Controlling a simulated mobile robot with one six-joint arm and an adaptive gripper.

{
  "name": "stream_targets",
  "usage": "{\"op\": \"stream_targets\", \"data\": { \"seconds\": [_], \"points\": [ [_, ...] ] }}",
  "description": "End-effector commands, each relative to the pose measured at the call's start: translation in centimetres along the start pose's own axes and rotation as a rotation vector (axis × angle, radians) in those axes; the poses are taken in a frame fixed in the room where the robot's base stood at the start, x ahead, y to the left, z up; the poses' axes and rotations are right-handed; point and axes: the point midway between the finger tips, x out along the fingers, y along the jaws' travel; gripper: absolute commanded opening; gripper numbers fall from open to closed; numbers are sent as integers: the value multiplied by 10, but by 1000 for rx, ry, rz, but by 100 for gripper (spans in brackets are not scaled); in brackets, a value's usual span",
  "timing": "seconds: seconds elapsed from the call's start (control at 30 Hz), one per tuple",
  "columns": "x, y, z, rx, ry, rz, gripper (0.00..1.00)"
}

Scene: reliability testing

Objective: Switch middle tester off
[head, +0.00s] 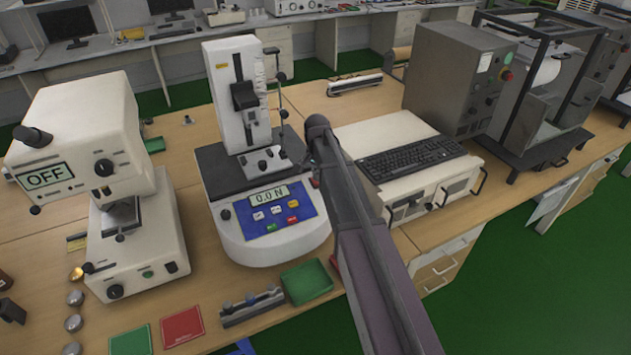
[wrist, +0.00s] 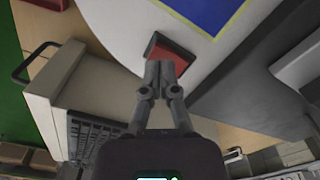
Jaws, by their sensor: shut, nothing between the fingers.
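The middle tester (head: 262,222) is a white machine with a rounded base, a blue front panel and an upright column. Its lit display (head: 262,196) reads 0.0 N. In the wrist view, a red switch (wrist: 176,53) in a dark frame sits on the white side of the base, near the blue panel (wrist: 205,12). My gripper (wrist: 166,68) is shut and empty, its fingertips together over the lower part of the red switch; I cannot tell whether they touch it.
The left tester (head: 86,176) shows OFF on its screen. A white box with a keyboard (head: 412,158) stands right of my arm, and a grey cabinet (head: 455,75) stands behind it. A green tray (head: 307,281) and a small rack (head: 252,306) lie in front of the middle tester.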

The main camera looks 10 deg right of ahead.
Motion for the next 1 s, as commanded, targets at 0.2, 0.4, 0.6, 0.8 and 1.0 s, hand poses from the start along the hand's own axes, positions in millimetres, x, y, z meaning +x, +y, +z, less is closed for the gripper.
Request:
{"op": "stream_targets", "data": {
  "seconds": [0.2,0.4,0.6,0.8,1.0],
  "points": [
    [3,0,0,0,0,0,0],
    [5,0,0,0,0,0,0],
    [7,0,0,0,0,0,0],
    [9,0,0,0,0,0,0],
    [11,0,0,0,0,0,0]
  ]
}}
